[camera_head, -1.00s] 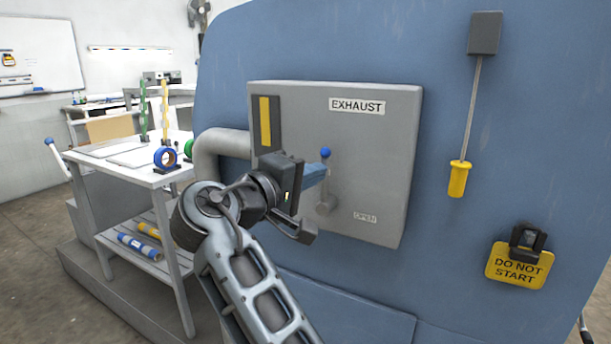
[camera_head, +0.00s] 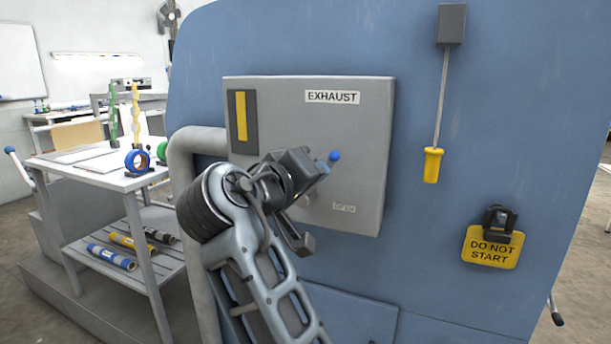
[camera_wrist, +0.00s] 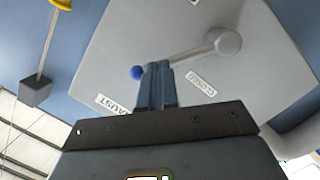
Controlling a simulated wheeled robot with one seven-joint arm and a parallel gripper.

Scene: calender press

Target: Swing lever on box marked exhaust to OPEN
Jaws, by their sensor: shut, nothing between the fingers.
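The grey box marked EXHAUST (camera_head: 290,100) is on the blue machine wall. Its lever has a blue knob (camera_head: 335,156) and leans up and to the right; its pivot is mostly hidden behind my gripper in the head view. The wrist view shows the rounded grey pivot (camera_wrist: 222,42), the shaft and the blue knob (camera_wrist: 137,72). The OPEN label (camera_head: 344,209) is at the box's lower right. My gripper (camera_head: 324,167) is shut and empty. Its fingertips (camera_wrist: 158,66) lie against or just in front of the shaft beside the knob; exact contact cannot be told.
A yellow-handled pull (camera_head: 432,165) hangs right of the box, above a DO NOT START tag (camera_head: 490,247). A grey pipe (camera_head: 180,160) bends down at the box's left. A white worktable (camera_head: 95,170) with tape rolls stands at the left.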

